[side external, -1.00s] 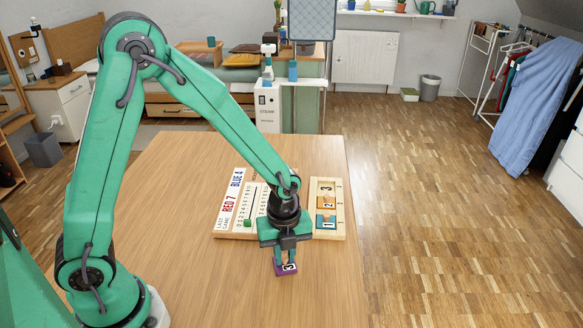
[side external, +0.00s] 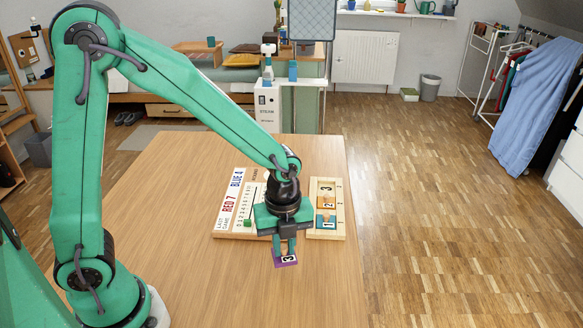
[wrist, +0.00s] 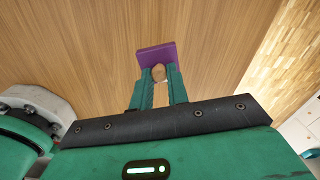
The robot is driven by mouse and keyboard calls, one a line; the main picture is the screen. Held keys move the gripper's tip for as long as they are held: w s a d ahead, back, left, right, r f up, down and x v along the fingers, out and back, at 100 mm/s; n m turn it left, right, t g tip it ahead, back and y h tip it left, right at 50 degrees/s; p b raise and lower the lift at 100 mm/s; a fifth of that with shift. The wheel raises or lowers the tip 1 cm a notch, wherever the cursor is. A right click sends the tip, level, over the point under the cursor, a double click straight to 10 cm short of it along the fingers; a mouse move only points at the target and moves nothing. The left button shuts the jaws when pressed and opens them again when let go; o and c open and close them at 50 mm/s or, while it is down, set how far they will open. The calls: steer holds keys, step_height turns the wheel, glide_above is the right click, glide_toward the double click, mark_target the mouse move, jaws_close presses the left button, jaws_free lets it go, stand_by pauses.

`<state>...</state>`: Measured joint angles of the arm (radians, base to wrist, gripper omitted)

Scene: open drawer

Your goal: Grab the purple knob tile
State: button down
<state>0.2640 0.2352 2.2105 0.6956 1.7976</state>
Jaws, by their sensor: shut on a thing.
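The purple knob tile (side external: 289,262) has a white label with a black 3 on it. My gripper (side external: 284,247) is shut on its knob, and the tile hangs below the fingertips, seemingly above the table. The purple tile also shows in the wrist view (wrist: 157,48) at the fingertips, with a light tan knob (wrist: 159,73) between the fingers. The fingers partly cover the tile and the knob.
A wooden tray (side external: 326,233) with numbered tiles lies behind my gripper at the right. A white score board (side external: 229,217) with red and blue lettering and a green piece (side external: 248,223) lies left of it. The front of the wooden table (side external: 215,285) is clear.

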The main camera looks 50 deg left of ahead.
steer(key=s+d+r, duration=0.5)
steer(key=s+d, duration=0.1)
steer(key=d, duration=0.1)
steer(key=shift+s+r, duration=0.4)
steer(key=shift+w, duration=0.15)
